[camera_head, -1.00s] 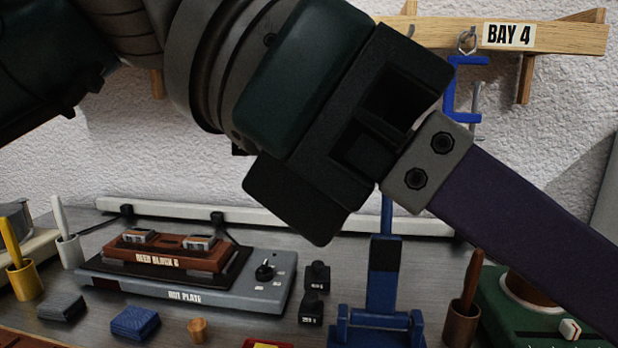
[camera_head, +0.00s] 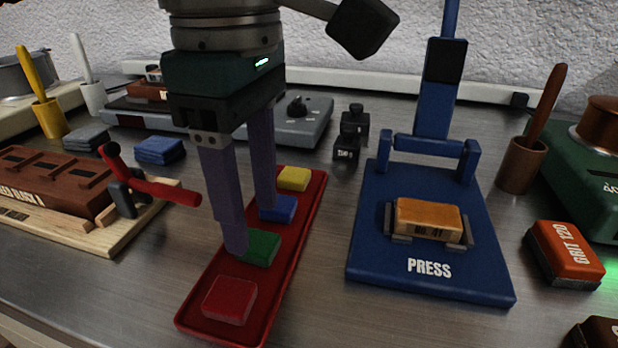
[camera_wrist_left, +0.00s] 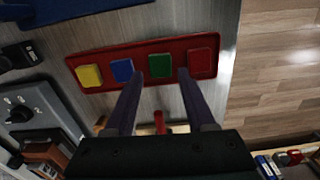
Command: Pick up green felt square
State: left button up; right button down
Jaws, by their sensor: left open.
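The green felt square (camera_head: 263,247) lies in the long red tray (camera_head: 205,262), between the blue felt square (camera_head: 279,209) and the red felt square (camera_head: 229,299). A yellow felt square (camera_head: 293,178) lies at the tray's far end. My left gripper (camera_head: 252,231) points down over the tray, open, its purple fingers near the green square. In the left wrist view the green square (camera_wrist_left: 160,65) shows between the two fingertips (camera_wrist_left: 161,75), with nothing gripped. One finger hides part of the green square in the head view. My right gripper is not in view.
A blue press (camera_head: 430,268) with an orange block (camera_head: 428,218) stands right of the tray. A wooden stand with a brown block and red-handled clamp (camera_head: 165,190) is close on the left. The hot plate (camera_head: 300,125) is behind.

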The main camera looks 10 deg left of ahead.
aim_at(258, 247)
pick_arm(q)
jog(key=shift+d+f, duration=0.1)
jog(key=shift+f, duration=1.35)
grip_shut()
